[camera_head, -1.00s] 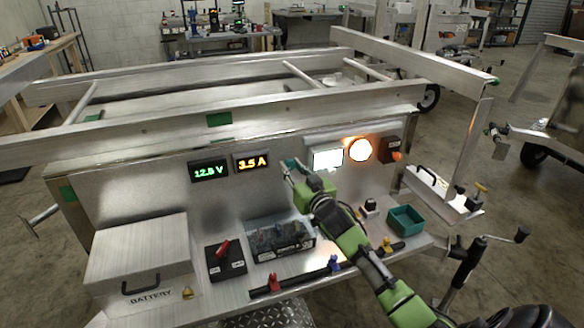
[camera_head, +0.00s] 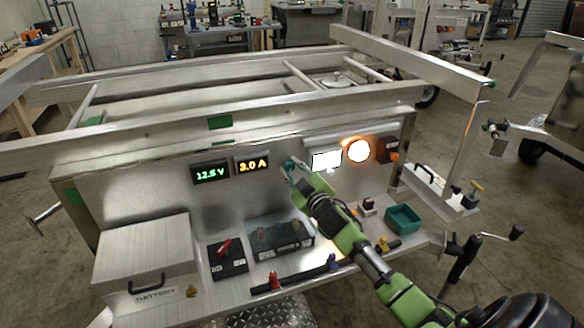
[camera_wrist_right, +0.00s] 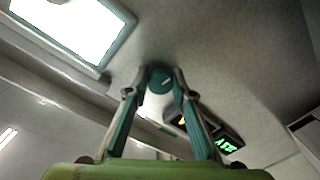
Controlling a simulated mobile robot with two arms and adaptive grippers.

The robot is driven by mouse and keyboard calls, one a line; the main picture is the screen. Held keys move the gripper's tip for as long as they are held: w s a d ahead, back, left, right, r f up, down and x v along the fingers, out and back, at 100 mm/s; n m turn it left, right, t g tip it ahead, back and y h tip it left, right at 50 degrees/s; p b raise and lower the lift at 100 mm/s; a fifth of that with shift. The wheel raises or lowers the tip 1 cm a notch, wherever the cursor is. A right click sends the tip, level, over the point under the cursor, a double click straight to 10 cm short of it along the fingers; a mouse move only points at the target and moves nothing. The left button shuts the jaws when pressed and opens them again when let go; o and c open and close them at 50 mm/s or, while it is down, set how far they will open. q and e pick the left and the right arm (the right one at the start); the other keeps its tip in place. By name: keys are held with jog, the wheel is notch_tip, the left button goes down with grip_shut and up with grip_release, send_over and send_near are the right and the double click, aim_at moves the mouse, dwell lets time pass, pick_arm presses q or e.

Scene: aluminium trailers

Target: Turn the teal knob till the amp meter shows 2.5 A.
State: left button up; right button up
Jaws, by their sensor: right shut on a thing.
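The teal knob (camera_wrist_right: 160,80) is on the aluminium panel. In the right wrist view it sits between the two fingertips of my right gripper (camera_wrist_right: 159,86), which is shut on it. A pale pointer mark shows on the knob's face. In the head view the right gripper (camera_head: 290,168) covers much of the knob. The amp meter (camera_head: 252,166), left of the knob, reads 3.0 A in orange. The green volt meter (camera_head: 210,172) beside it reads 12.5 V. My left gripper is not in view.
A lit white panel (camera_head: 327,160) and a round glowing lamp (camera_head: 359,151) are right of the knob. Below are a battery box (camera_head: 146,262), a black box with a red lever (camera_head: 228,258), a clear-covered block (camera_head: 280,240) and a teal bin (camera_head: 403,218).

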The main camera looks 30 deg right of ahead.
jog(key=shift+n, duration=0.3)
jog(key=o, duration=1.1)
jog(key=shift+o, duration=0.2)
jog(key=s+a, duration=0.2)
jog(key=s, duration=0.9)
jog(key=shift+s+r, duration=0.3)
jog(key=shift+s, duration=0.1)
jog(key=shift+a, duration=0.1)
